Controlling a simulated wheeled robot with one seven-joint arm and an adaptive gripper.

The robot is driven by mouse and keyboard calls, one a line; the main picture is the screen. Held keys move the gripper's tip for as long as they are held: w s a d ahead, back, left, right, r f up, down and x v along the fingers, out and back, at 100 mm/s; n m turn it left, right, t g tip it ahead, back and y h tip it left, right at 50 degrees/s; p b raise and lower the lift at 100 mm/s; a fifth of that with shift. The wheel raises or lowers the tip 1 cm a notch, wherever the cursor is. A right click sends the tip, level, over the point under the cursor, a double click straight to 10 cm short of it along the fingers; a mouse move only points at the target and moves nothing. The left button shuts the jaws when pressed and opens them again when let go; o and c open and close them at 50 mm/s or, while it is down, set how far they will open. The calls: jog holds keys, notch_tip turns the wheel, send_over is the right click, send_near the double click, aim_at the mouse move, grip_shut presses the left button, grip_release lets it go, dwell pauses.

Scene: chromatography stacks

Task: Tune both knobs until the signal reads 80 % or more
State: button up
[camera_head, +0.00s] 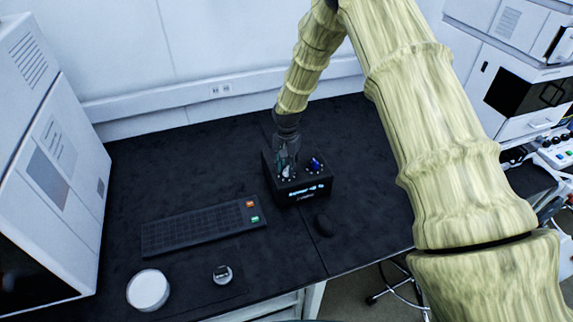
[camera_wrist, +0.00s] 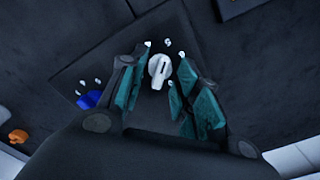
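A small black box (camera_head: 305,191) stands on the dark bench, with a lit display (camera_head: 306,189) on its front; the text is too small to read. Its top carries a blue knob (camera_head: 316,163) at the right and a white knob (camera_head: 286,171) at the left, partly hidden by my gripper (camera_head: 287,160). In the wrist view, the white knob (camera_wrist: 159,68) lies between the two teal finger pads of my gripper (camera_wrist: 156,88), with gaps visible on both sides. The blue knob (camera_wrist: 88,99) is outside the fingers at the left. White marks surround each knob.
A black keyboard (camera_head: 200,228) with orange and green keys lies left of the box. A white round dish (camera_head: 148,290) and a small round item (camera_head: 222,274) are at the front. White instruments (camera_head: 40,150) flank the bench.

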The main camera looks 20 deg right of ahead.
grip_shut()
jog(key=shift+f+n, duration=0.1)
jog(key=shift+n, duration=0.2)
jog(key=n+b, duration=0.2)
jog(key=n, duration=0.2)
jog(key=shift+n+b, duration=0.8)
jog(key=shift+n, duration=1.2)
